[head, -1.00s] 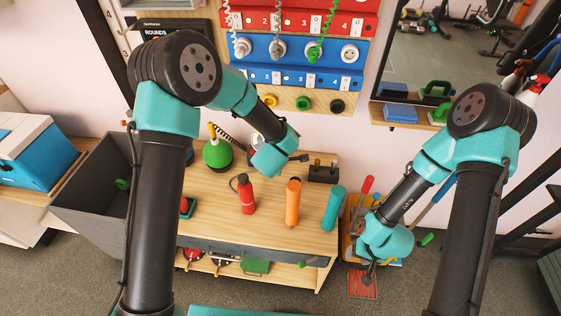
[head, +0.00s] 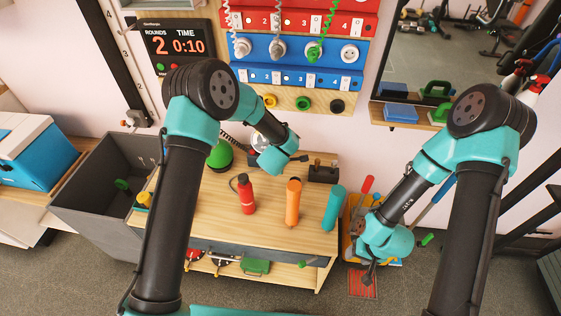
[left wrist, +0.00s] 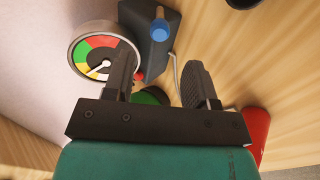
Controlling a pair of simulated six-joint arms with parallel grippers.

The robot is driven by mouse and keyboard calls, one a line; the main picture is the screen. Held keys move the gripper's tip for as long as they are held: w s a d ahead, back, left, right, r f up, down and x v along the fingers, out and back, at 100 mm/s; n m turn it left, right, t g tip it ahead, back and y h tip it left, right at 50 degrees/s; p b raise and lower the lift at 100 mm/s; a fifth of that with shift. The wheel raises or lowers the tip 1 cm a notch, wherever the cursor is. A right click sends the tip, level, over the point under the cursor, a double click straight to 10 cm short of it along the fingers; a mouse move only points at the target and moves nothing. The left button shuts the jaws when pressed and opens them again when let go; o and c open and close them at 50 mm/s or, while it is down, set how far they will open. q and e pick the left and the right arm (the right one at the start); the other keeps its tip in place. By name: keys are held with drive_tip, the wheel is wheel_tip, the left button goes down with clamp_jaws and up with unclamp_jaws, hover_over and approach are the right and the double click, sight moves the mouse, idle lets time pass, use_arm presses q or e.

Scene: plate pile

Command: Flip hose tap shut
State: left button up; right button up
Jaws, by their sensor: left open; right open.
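I cannot make out the hose tap for certain. A small metal fitting (head: 135,118) with a reddish part sits low on the wall at the left in the head view, too small to read. My left gripper (head: 300,158) is over the back of the wooden bench, largely hidden by its wrist. In the left wrist view its fingers (left wrist: 162,82) are apart and empty. Beyond them are a round gauge (left wrist: 103,55), a dark block with a blue knob (left wrist: 160,29), and a green object (left wrist: 150,96). My right gripper (head: 368,275) hangs open right of the bench, pointing down.
A green round object (head: 220,156) is partly behind my left arm. A grey bin (head: 90,200) stands left.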

use_arm(q)
drive_tip(key=x, duration=0.8)
drive_tip(key=shift+w+f, duration=0.25)
clamp_jaws()
